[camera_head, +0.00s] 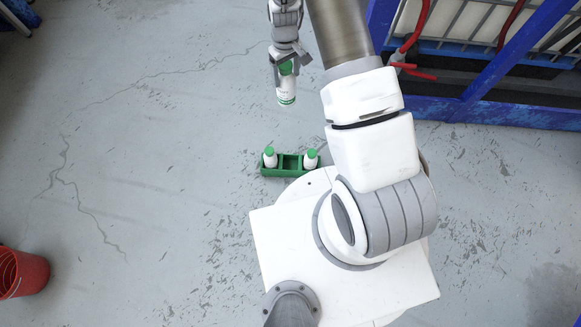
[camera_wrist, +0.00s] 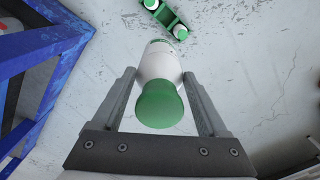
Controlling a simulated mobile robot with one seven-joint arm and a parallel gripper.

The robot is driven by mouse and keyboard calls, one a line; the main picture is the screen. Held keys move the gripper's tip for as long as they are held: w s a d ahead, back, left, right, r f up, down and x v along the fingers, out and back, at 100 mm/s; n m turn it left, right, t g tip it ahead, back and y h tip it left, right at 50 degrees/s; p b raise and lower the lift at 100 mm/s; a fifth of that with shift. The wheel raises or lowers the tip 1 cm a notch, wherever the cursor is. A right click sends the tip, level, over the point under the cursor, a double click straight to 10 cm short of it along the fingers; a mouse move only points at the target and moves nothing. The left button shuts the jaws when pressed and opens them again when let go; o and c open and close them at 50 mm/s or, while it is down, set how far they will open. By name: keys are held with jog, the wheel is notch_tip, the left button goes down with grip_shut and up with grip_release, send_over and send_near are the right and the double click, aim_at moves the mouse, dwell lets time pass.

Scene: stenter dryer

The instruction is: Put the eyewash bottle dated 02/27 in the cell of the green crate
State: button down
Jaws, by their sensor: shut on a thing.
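My gripper (camera_head: 289,62) is shut on a white eyewash bottle (camera_head: 287,92) with a green cap, held upright or nearly so above the floor. In the wrist view the bottle (camera_wrist: 160,62) sits between both fingers, its green cap (camera_wrist: 159,104) toward the camera. Its date cannot be read. The green crate (camera_head: 286,172) stands on the floor below my gripper in the head view, beside my base. Its left and right cells each hold a white bottle with a green cap, and its middle cell looks empty. The crate (camera_wrist: 167,17) also shows at the top of the wrist view.
A blue metal frame (camera_head: 480,112) with red hoses or handles stands at the upper right. A red bucket (camera_head: 22,274) stands at the lower left. The grey floor (camera_head: 150,150) left of the crate is clear.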

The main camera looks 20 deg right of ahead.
jog(key=s+f+n+b, duration=0.1)
jog(key=f+b, duration=0.8)
jog(key=f, duration=1.5)
jog(key=s+f+n+b, duration=0.2)
jog(key=f+b, duration=0.7)
jog(key=f, duration=1.5)
jog(key=shift+s+f, duration=0.4)
jog(key=shift+s, duration=0.8)
grip_release()
jog(key=shift+f, duration=0.1)
